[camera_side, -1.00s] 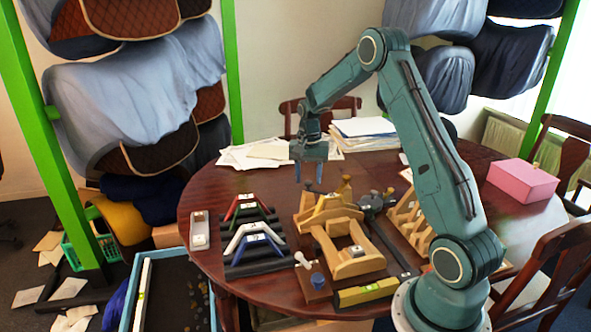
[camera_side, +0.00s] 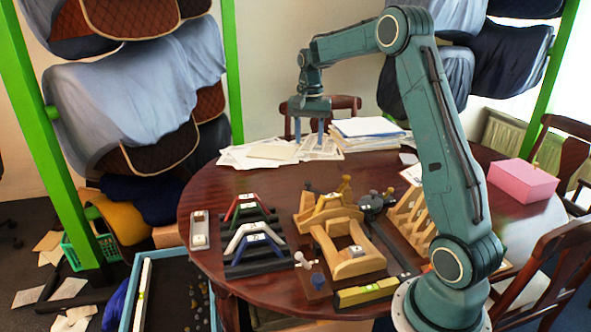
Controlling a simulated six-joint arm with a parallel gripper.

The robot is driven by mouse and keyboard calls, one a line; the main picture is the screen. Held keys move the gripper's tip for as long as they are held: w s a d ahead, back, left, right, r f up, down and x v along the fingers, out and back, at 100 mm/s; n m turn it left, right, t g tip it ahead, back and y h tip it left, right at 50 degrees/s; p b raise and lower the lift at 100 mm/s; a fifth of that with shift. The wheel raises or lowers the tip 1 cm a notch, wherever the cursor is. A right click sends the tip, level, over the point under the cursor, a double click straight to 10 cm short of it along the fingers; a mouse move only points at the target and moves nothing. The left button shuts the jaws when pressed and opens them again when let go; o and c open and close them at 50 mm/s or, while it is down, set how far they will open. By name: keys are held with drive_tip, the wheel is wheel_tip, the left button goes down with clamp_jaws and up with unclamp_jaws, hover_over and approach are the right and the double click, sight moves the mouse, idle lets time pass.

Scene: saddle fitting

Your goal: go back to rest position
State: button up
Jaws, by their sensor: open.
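My gripper (camera_side: 309,139) hangs pointing down above the back part of the round table, in front of the papers. Its two fingers are apart with nothing between them. Below and in front of it, a wooden saddle-shaped frame (camera_side: 345,245) stands on the dark red table (camera_side: 215,182). To the left of the frame, coloured gullet-like pieces in red, green, white and blue (camera_side: 250,238) lie on a black rack (camera_side: 250,265).
Loose papers (camera_side: 265,153) and a paper stack (camera_side: 365,128) lie at the back. A slotted wooden rack (camera_side: 410,215) stands right of the frame. A pink box (camera_side: 522,180) sits at the right. A yellow level (camera_side: 368,292) lies at the front edge. Green posts (camera_side: 232,75) rise behind.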

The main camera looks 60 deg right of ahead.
drive_tip(key=shift+r, duration=0.2)
drive_tip(key=s+a+r+n+t, duration=0.1)
drive_tip(key=s+a+r+n, duration=0.3)
drive_tip(key=a, duration=0.5)
drive_tip(key=s+a+r+n+t, duration=0.1)
drive_tip(key=s+a+r+n, duration=0.1)
drive_tip(key=s+a+r, duration=0.45)
drive_tip(key=s+a+f+n+t, duration=0.3)
drive_tip(key=s+a+n, duration=0.4)
drive_tip(key=s+a, duration=0.5)
drive_tip(key=shift+s+f+n+t, duration=0.3)
drive_tip(key=shift+s+f, duration=0.4)
drive_tip(key=shift+s, duration=0.15)
